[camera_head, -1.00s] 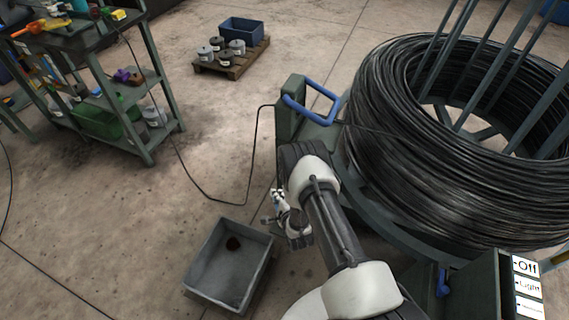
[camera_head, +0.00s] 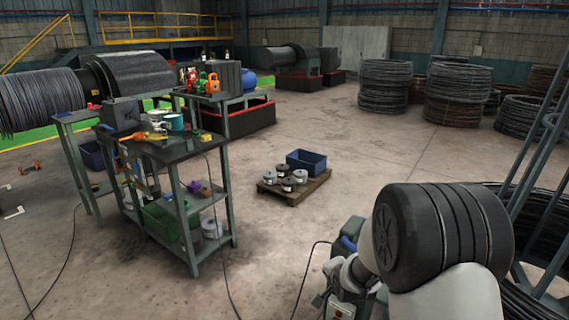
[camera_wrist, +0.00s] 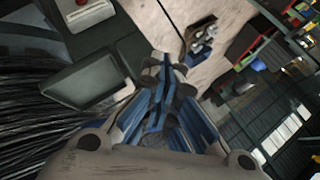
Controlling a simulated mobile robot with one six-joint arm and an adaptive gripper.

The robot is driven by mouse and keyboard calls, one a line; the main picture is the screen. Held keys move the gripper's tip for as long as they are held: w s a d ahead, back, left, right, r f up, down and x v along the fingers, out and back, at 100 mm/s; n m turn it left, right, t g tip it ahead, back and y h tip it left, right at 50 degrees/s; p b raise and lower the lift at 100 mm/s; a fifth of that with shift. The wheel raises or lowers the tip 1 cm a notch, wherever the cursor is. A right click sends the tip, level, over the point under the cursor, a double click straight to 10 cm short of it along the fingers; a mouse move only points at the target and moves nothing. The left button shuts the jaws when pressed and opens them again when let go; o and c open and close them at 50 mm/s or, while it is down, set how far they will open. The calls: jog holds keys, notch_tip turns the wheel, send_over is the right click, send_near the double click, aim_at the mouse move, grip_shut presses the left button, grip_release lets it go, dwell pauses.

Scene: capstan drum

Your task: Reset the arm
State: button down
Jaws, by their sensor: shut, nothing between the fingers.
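My arm (camera_head: 445,235) is folded up close to the camera at the lower right of the head view. My gripper (camera_wrist: 166,78) shows in the wrist view with its fingers together and nothing between them. In the head view its fingers cannot be made out. The coil of black wire (camera_head: 548,232) stands behind and to the right of my arm, partly hidden by it. Its strands also show at the left of the wrist view (camera_wrist: 35,125).
A green workbench (camera_head: 180,150) with tools and shelves stands at the left. A pallet (camera_head: 315,186) with tins and a blue crate (camera_head: 307,160) lies on the floor mid-view. Wire coils (camera_head: 384,87) are stacked at the back right. Floor around the pallet is clear.

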jog(key=s+r+n+g, duration=0.1)
jog(key=s+r+n, duration=0.2)
jog(key=s+r, duration=0.65)
jog(key=s+r+n+g, duration=0.1)
jog(key=s+r+n, duration=0.2)
jog(key=s, duration=0.6)
jog(key=s+r+n+g, duration=0.1)
jog(key=s+r+n, duration=0.2)
jog(key=s, duration=0.7)
jog(key=s+r+n+g, duration=0.2)
jog(key=s+r+n, duration=0.1)
jog(key=s, duration=0.7)
jog(key=shift+d+r, duration=0.2)
jog(key=shift+r, duration=0.2)
